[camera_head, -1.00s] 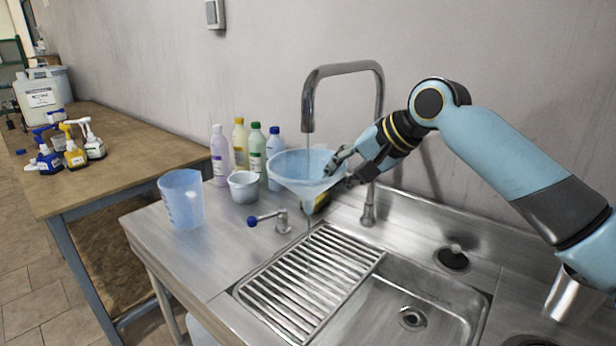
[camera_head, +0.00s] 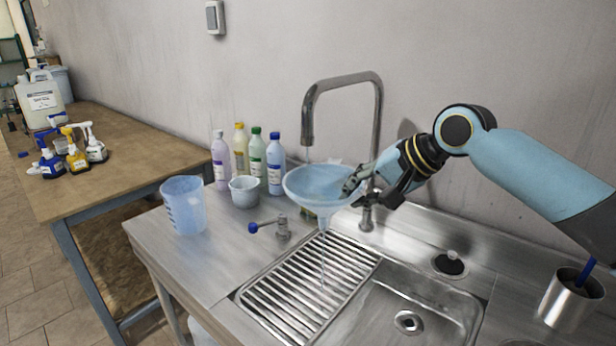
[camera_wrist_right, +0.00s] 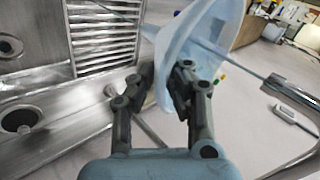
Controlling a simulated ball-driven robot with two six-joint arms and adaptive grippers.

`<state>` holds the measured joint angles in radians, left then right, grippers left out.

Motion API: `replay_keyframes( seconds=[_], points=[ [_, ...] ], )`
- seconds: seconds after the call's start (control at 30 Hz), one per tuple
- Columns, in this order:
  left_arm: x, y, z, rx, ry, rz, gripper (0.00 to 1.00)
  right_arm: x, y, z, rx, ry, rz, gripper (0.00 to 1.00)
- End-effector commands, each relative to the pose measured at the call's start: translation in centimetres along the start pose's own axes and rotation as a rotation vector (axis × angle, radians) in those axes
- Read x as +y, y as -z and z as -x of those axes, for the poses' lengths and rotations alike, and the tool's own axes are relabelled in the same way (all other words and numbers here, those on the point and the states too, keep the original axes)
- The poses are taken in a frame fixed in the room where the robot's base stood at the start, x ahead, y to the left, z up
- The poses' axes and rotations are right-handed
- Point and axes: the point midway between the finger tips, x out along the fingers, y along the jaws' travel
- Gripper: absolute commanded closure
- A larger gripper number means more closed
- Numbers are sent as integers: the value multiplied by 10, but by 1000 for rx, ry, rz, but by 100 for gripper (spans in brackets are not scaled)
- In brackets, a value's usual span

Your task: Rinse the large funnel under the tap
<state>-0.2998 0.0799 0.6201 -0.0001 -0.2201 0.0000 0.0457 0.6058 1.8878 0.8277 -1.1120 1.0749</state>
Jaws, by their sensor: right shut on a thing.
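My right gripper (camera_head: 356,188) is shut on the funnel's right rim. The right wrist view shows the fingers (camera_wrist_right: 160,84) on either side of the funnel wall (camera_wrist_right: 205,32), with the stream crossing it. My left gripper is out of view.
Several bottles (camera_head: 257,155), a small white pot (camera_head: 244,190) and a measuring jug (camera_head: 184,205) stand behind and left. The sink basin (camera_head: 385,318) is empty. A metal cup (camera_head: 566,303) stands at right.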

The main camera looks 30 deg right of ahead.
Motion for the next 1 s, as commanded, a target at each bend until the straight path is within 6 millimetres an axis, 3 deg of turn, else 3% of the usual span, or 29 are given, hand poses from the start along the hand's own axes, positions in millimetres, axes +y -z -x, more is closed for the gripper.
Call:
replay_keyframes(
  seconds=[0.2, 0.47, 0.67, 1.0],
  points=[
    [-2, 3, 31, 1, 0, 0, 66, 17, -6, 25, -2, -4, 1, 100],
    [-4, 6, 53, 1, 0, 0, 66, 42, -13, 48, -2, -4, 2, 100],
    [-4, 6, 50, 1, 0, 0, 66, 60, -18, 61, 0, -3, 4, 100],
    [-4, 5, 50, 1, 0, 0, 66, 61, -19, 64, -1, 2, 0, 100]
  ],
)
